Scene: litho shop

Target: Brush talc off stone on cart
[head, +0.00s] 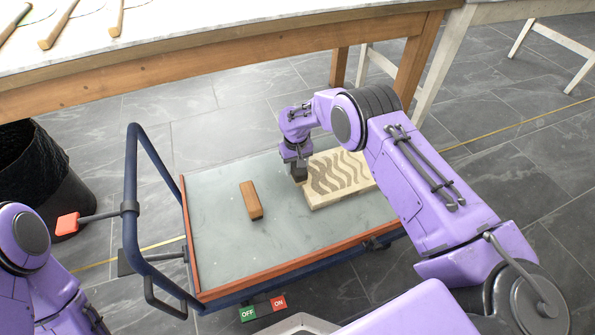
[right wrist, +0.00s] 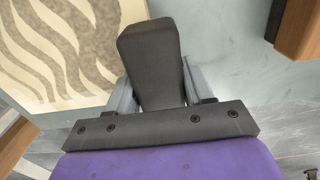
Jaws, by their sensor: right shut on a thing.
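The stone (head: 335,178) is a cream slab with wavy grey-brown bands, lying flat on the cart's grey top (head: 222,238). My right forearm hides its right end. It also shows at upper left in the right wrist view (right wrist: 95,20). My right gripper (head: 298,170) points down at the stone's left edge, shut on a dark grey block (right wrist: 150,55). Whether this block is the brush, and whether it touches the stone, I cannot tell. A brown wooden block (head: 251,200) lies left of the stone. My left gripper is out of view; only part of the left arm shows.
The cart has a raised red-brown rim (head: 245,279), a blue push handle (head: 131,190) and a red-tipped lever (head: 67,224). A wooden table (head: 220,52) with tools stands behind it. A black bin (head: 60,185) stands at left. The cart's left part is mostly clear.

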